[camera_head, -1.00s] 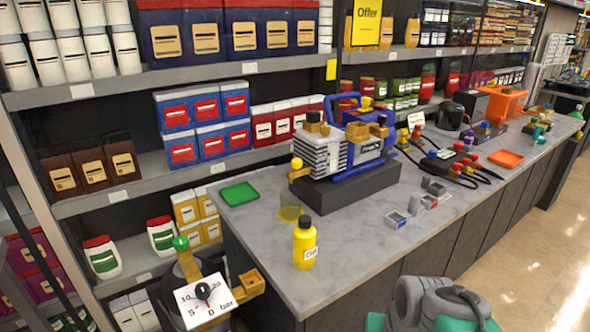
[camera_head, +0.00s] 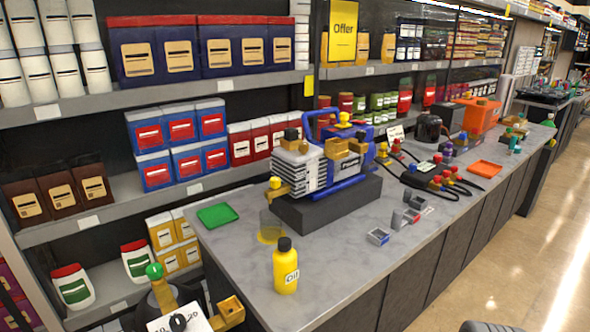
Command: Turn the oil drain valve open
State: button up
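The vacuum pump (camera_head: 352,168), blue with a ribbed silver end and brass-coloured fittings, stands on a dark block on the grey counter. A brass-coloured fitting with a yellow knob (camera_head: 275,183) sticks out at its left end; it looks like the oil drain valve. I cannot tell whether it is open or shut. Below it a small clear container (camera_head: 269,226) with yellow at its bottom stands on the counter. A yellow oil bottle (camera_head: 285,267) with a black cap stands in front. My gripper is not in view; only a grey piece of my arm shows at the bottom edge.
A green tray (camera_head: 217,215) lies left of the pump. Small metal parts (camera_head: 378,237), manifold hoses (camera_head: 435,178) and an orange tray (camera_head: 485,168) lie to the right. The front counter strip is mostly clear.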

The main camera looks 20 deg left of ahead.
aim_at(275, 182)
jog(key=i, duration=0.35)
jog(key=u, duration=0.95)
